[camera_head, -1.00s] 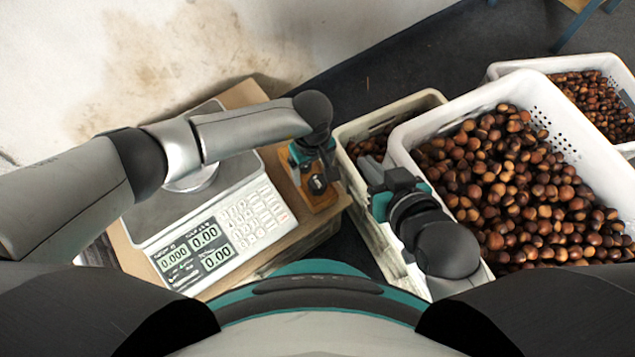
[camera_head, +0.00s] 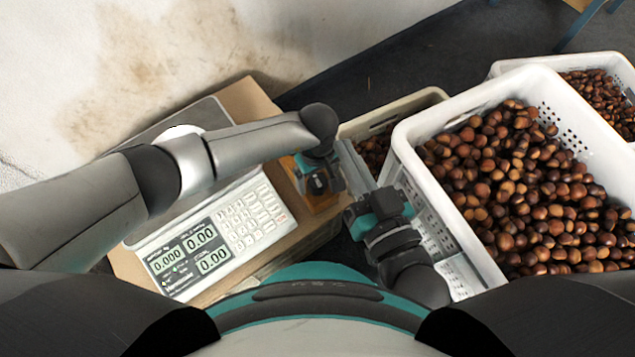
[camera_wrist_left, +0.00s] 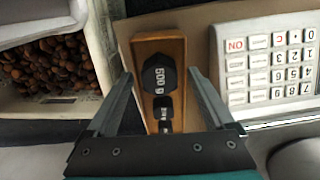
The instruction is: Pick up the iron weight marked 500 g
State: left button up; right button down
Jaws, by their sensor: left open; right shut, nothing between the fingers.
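The black iron weight marked 500 g (camera_wrist_left: 160,75) stands at one end of a wooden holder (camera_wrist_left: 144,48) in the left wrist view. Smaller dark weights (camera_wrist_left: 163,108) sit in line below it in that picture. My left gripper (camera_wrist_left: 160,88) is open, its fingers on either side of the row in the picture, with nothing held. I cannot tell how high above the weight they are. In the head view the left gripper (camera_head: 318,182) largely hides the weights, and the holder's orange wood (camera_head: 325,204) shows below. My right gripper (camera_head: 354,214) is shut and empty, just right of the holder.
A white scale (camera_head: 262,225) reading zero stands left of the holder on a brown cardboard-coloured surface (camera_head: 245,95). A large white crate of chestnuts (camera_head: 405,150) is at right, with another crate (camera_head: 425,97) behind it and a third (camera_head: 510,66) at the far right.

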pick_arm(q)
jog(key=shift+f, duration=0.15)
grip_shut()
dwell(0.8)
